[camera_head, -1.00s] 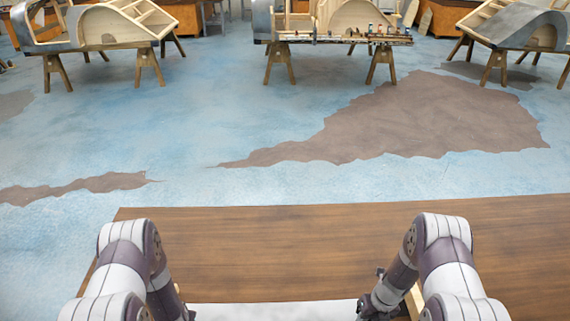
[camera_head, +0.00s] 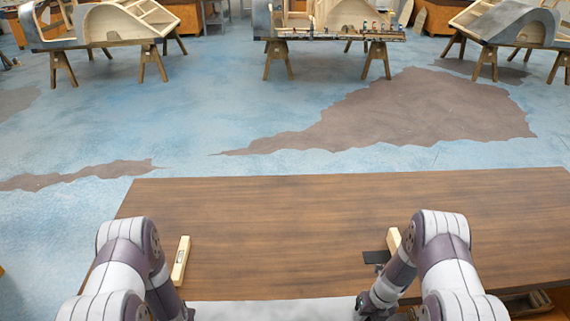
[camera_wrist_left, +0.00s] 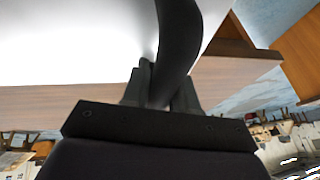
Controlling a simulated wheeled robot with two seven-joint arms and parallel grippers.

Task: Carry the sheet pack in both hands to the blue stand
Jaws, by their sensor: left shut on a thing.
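The sheet pack (camera_head: 270,313) shows as a pale grey-white flat strip at the bottom edge, between my two arms; most of it is out of frame. In the left wrist view the pack (camera_wrist_left: 60,40) is a broad white surface. My left gripper (camera_wrist_left: 162,85) is shut on a black curved strap or handle (camera_wrist_left: 178,40) by the pack. My right gripper (camera_head: 368,311) is at the pack's right end, and its fingers are hidden. I see no blue stand in these views.
A brown wooden table (camera_head: 290,220) lies ahead, with a pale wooden block (camera_head: 181,262) on the left, another (camera_head: 393,240) on the right, and a dark flat piece (camera_head: 376,257). Beyond is open blue floor (camera_head: 220,110). Wooden bodyframes on trestles (camera_head: 330,30) stand at the back.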

